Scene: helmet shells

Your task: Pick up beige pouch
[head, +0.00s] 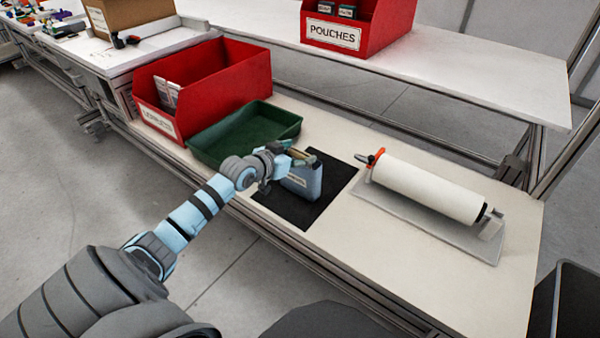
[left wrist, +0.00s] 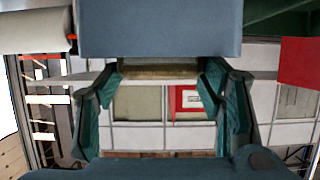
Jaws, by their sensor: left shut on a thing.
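My left gripper (head: 291,161) is over the black mat, beside a blue-grey pouch (head: 303,182) with a small white label. In the left wrist view its fingers (left wrist: 166,74) are shut on a tan, beige-looking pouch (left wrist: 158,68), of which only a narrow edge shows. The blue-grey pouch (left wrist: 160,28) fills the top of that view, close to the fingers. In the head view the beige pouch is mostly hidden by the gripper and the blue-grey pouch. Whether the two pouches touch, I cannot tell. My right gripper is not in view.
The black mat (head: 338,172) lies on the white bench. A green tray (head: 285,116) and a red bin (head: 245,68) stand to its left. A white roll on a stand (head: 425,190) is to its right. A red pouches bin (head: 385,25) sits on the shelf behind.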

